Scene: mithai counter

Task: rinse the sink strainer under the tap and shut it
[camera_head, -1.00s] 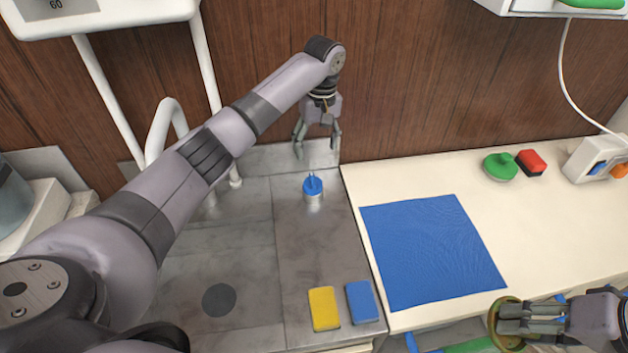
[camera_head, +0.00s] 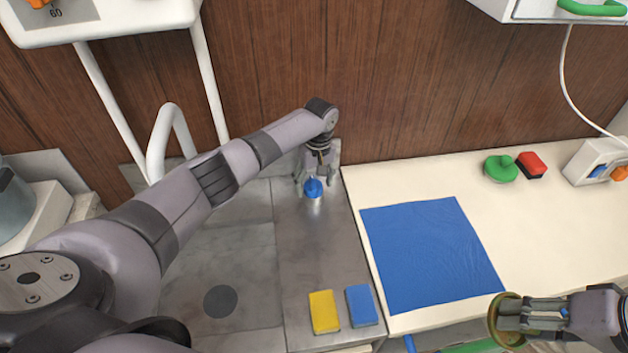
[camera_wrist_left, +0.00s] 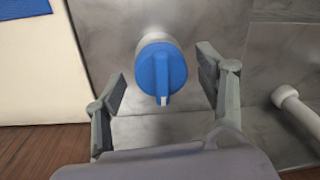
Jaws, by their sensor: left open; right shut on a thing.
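The tap's blue handle (camera_head: 313,188) sits on a short metal stem on the steel sink top. It also shows in the left wrist view (camera_wrist_left: 160,70), between the two fingers. My left gripper (camera_head: 316,184) is open, pointing down, with a finger on each side of the handle and a gap to each. The white curved tap spout (camera_head: 170,125) stands behind my left arm. My right gripper (camera_head: 528,315) is shut on a round, brass-coloured rimmed thing (camera_head: 494,322), apparently the strainer, at the lower right. Much of it is hidden by the fingers.
A dark round drain (camera_head: 220,301) lies in the steel basin. A yellow sponge (camera_head: 324,311) and a blue sponge (camera_head: 361,305) lie at the front. A blue cloth (camera_head: 430,250) covers part of the cream counter.

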